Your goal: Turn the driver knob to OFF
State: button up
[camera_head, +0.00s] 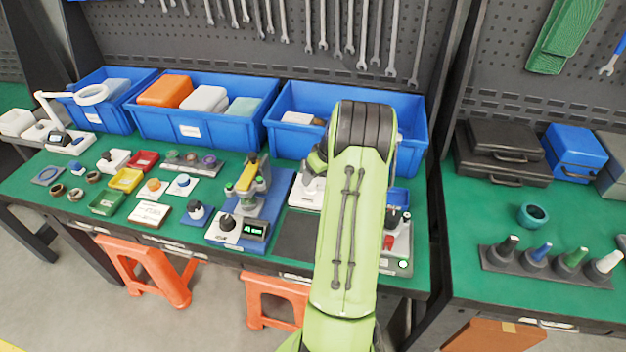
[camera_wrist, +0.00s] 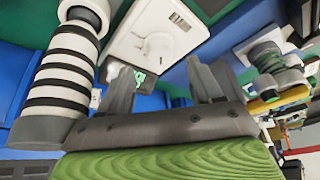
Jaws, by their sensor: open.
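In the head view, a unit with a green-lit display (camera_head: 255,229) stands at the front of the bench, with a black knob (camera_head: 227,222) on a white plate beside it. Another unit (camera_head: 396,262) with a green-lit button is partly hidden behind my arm. No label is readable, so I cannot tell which part is the driver knob. In the wrist view, my gripper (camera_wrist: 163,88) is open with nothing between its fingers. A white plate with a pale rounded part (camera_wrist: 157,46) and a green-lit display lie beyond the fingertips. My arm hides the fingers in the head view.
A yellow-topped stand (camera_head: 247,180) rises behind the display unit. Blue bins (camera_head: 204,128) line the back of the green bench. Small trays and parts crowd the left side. In the wrist view, a black-and-white banded column (camera_wrist: 65,75) is close at left.

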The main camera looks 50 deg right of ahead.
jog(key=p+v, duration=0.1)
jog(key=v, duration=0.9)
jog(key=shift+r, duration=0.4)
jog(key=shift+s, duration=0.1)
jog(key=w+a+r+n, duration=0.15)
jog(key=a+r, duration=0.35)
jog(key=a, duration=0.6)
jog(key=w+a+r, duration=0.3)
jog(key=a+r, duration=0.3)
jog(key=a, duration=0.5)
jog(key=s+a+n+t, duration=0.1)
jog(key=s+a, duration=1.4)
jog(key=a, duration=0.2)
jog(key=shift+a+n+y, duration=0.25)
jog(key=shift+n+y, duration=0.1)
jog(key=shift+y, duration=0.05)
